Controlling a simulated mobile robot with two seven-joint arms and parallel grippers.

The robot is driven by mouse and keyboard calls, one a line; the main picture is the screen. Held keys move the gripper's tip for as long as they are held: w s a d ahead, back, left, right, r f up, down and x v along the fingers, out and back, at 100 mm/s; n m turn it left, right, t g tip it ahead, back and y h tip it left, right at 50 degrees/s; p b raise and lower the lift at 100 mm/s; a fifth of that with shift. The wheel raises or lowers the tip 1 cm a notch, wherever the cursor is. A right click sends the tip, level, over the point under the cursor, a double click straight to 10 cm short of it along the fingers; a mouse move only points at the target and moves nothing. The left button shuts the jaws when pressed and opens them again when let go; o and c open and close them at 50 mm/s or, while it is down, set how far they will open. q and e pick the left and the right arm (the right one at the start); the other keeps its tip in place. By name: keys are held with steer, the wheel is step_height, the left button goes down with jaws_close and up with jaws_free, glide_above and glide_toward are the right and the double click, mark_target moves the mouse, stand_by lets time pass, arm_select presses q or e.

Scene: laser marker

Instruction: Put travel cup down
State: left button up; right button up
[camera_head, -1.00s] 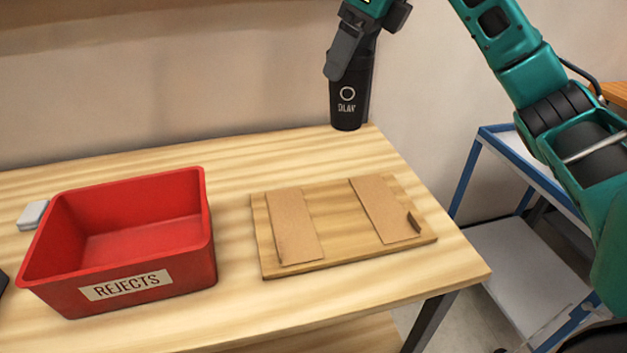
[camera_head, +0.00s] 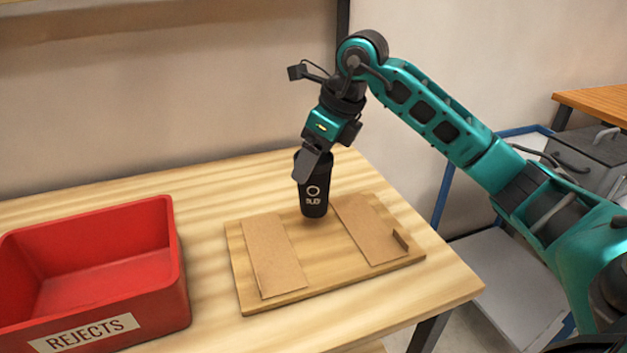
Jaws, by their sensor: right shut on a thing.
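A black travel cup (camera_head: 314,198) with a ring mark and white lettering is upright in my right gripper (camera_head: 316,160), which is shut on its upper part. The cup is over the far part of a wooden board (camera_head: 297,237), between two tan strips (camera_head: 273,257) and (camera_head: 370,230). A shadow lies just below its base, so it seems slightly above the board; contact is hard to tell. The far finger is partly hidden. My left gripper is not in view.
A red bin (camera_head: 160,313) labelled REJECTS stands on the wooden table (camera_head: 215,330) at the left. The wall is behind. A blue-framed cart (camera_head: 500,262) is beyond the table's right edge.

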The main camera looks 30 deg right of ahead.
mark_target(314, 188)
step_height(314, 188, down, 4)
steer(key=shift+r+b, duration=0.1)
steer(key=shift+b, duration=0.25)
steer(key=o, duration=0.7)
steer(key=shift+f, duration=0.2)
steer(key=shift+r, duration=0.15)
